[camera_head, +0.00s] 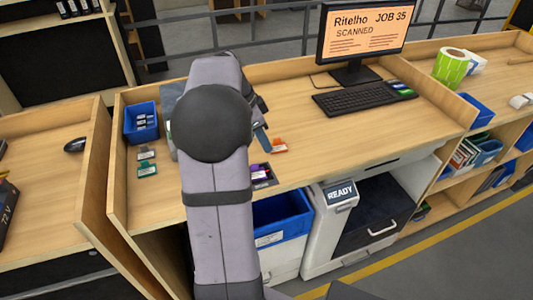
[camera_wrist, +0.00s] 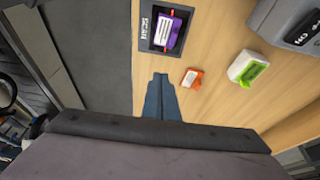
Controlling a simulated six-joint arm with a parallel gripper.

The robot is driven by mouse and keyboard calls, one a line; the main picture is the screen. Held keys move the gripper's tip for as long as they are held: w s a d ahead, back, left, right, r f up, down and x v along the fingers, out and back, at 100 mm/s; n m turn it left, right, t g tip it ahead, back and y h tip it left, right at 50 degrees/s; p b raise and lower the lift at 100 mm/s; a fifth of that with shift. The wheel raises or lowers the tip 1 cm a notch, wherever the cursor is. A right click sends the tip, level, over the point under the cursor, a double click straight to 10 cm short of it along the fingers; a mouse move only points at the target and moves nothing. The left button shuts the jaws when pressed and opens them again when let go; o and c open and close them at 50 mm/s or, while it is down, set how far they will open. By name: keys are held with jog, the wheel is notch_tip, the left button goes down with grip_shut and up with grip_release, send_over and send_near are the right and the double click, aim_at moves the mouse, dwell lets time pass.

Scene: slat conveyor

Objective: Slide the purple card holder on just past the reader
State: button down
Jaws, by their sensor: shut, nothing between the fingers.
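The purple card holder (camera_wrist: 170,27) has a white label and lies on the dark reader pad marked SCAN (camera_wrist: 149,43) in the wrist view. In the head view the purple card holder (camera_head: 259,170) shows on the pad near the desk's front edge, just right of my arm. My gripper (camera_wrist: 160,78) is shut and empty, its blue fingers together. In the wrist view the fingertips lie just below the pad, apart from the holder. In the head view one blue finger (camera_head: 262,139) shows past my arm; the rest is hidden.
An orange holder (camera_wrist: 192,77) lies right of my fingertips, with a green-and-white holder (camera_wrist: 246,66) farther right. A monitor (camera_head: 362,32) reads SCANNED above a keyboard (camera_head: 363,97).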

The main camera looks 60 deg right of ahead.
jog(key=p+x, duration=0.1)
jog(key=x, duration=0.2)
jog(key=d+p+x, duration=0.1)
jog(key=x, duration=0.2)
jog(key=p+x, duration=0.1)
jog(key=x, duration=0.2)
jog(key=shift+s+d+r, duration=0.25)
jog(key=shift+w+f+p, duration=0.15)
jog(key=shift+f+p, duration=0.1)
jog(key=shift+p, duration=0.15)
jog(key=shift+w+a+p, duration=0.7)
jog(key=shift+w+a, duration=0.35)
jog(key=shift+w+a+f, duration=0.1)
jog(key=shift+w+a, duration=0.05)
jog(key=shift+w, duration=0.05)
jog(key=shift+w+a+f, duration=0.1)
jog(key=w+a+b, duration=0.5)
jog(key=w+a, duration=0.2)
jog(key=shift+w, duration=0.1)
jog(key=shift+d, duration=0.1)
